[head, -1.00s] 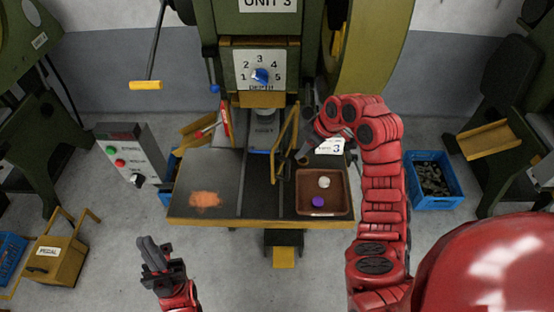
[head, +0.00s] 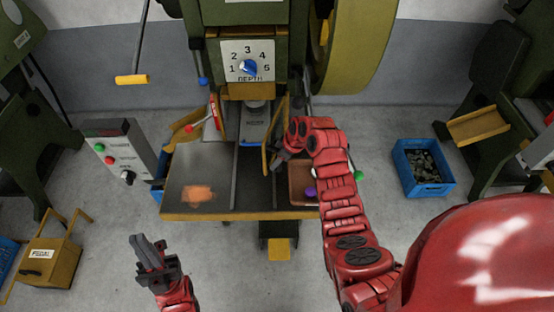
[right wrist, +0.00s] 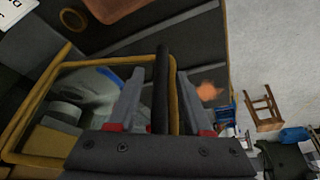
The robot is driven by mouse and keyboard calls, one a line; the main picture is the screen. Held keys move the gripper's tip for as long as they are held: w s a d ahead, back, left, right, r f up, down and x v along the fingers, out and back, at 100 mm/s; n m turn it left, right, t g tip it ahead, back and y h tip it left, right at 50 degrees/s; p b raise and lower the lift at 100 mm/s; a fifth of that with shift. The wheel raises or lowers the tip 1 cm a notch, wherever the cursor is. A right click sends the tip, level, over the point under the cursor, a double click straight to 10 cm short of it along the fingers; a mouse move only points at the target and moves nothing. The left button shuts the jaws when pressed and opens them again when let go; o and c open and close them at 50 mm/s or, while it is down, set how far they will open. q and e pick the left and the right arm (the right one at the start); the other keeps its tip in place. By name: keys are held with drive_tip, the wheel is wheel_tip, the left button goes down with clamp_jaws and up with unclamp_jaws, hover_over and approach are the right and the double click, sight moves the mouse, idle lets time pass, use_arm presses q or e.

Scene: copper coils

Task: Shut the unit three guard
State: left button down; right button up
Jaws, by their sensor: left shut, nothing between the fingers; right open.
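The unit three guard (head: 266,160) is a yellow frame on the right side of the press's die area, standing swung out over the table. In the right wrist view its yellow frame (right wrist: 37,98) fills the left half. My right gripper (head: 279,158) is at the guard's right side. In the right wrist view its open fingers (right wrist: 160,75) stand on either side of a dark upright bar (right wrist: 161,95) and a yellow edge of the frame. I cannot tell whether they touch. My left gripper (head: 150,252) is shut and empty, in front of the table.
The press (head: 247,12) has a depth dial (head: 248,67). The table (head: 225,215) carries an orange patch at left and a brown tray (head: 300,190) at right, partly hidden by my right arm. A control box (head: 120,150) stands left; a blue crate (head: 424,188) stands right.

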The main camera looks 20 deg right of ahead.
drive_tip(key=shift+x, duration=0.85)
clamp_jaws()
idle(0.9)
